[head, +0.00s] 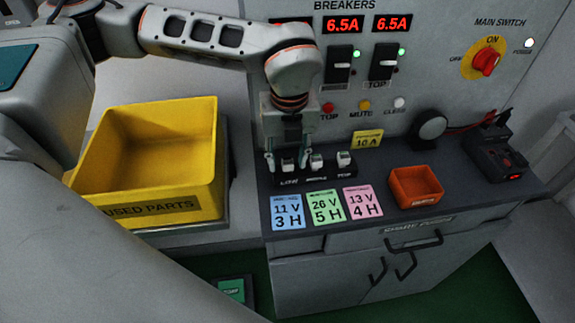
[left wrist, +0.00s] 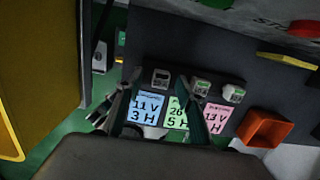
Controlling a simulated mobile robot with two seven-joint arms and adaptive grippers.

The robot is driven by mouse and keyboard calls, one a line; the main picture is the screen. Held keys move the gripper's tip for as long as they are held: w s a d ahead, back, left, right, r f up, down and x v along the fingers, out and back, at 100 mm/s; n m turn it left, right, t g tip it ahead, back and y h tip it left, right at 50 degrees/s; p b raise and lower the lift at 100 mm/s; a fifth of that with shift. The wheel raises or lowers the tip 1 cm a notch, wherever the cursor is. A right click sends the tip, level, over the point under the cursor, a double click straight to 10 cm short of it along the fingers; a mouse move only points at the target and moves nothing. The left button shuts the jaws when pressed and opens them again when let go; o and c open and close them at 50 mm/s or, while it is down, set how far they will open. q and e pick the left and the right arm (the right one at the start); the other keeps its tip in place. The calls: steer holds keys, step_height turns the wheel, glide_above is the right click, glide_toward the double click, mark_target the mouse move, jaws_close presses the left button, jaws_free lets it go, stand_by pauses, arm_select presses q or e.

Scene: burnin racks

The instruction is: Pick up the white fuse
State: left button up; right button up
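Three small fuses with pale tops stand in a row in a black holder (head: 318,178) on the dark bench: a left one (head: 289,166), a middle one (head: 316,162) and a right one (head: 344,158). In the left wrist view they are the left fuse (left wrist: 161,78), the middle fuse (left wrist: 201,88) and the right fuse (left wrist: 233,93). I cannot tell from colour which one is called white. My left gripper (head: 287,159) points down, open, its fingers either side of the left fuse. I cannot tell whether they touch it. My right gripper is not in view.
A yellow used-parts bin (head: 150,150) stands left of the bench. Blue (head: 288,212), green (head: 326,206) and pink (head: 362,202) cards lie before the holder. An orange tray (head: 416,186) and a black device (head: 497,155) are to the right. The breaker panel (head: 440,90) rises behind.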

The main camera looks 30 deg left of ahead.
arm_select(q)
steer(key=shift+w+f, duration=0.1)
steer(key=shift+f, duration=0.1)
steer(key=c, duration=1)
steer(key=shift+r, duration=0.1)
step_height(320, 180, up, 28)
steer(key=shift+f+p, duration=0.1)
steer(key=shift+p, duration=0.6)
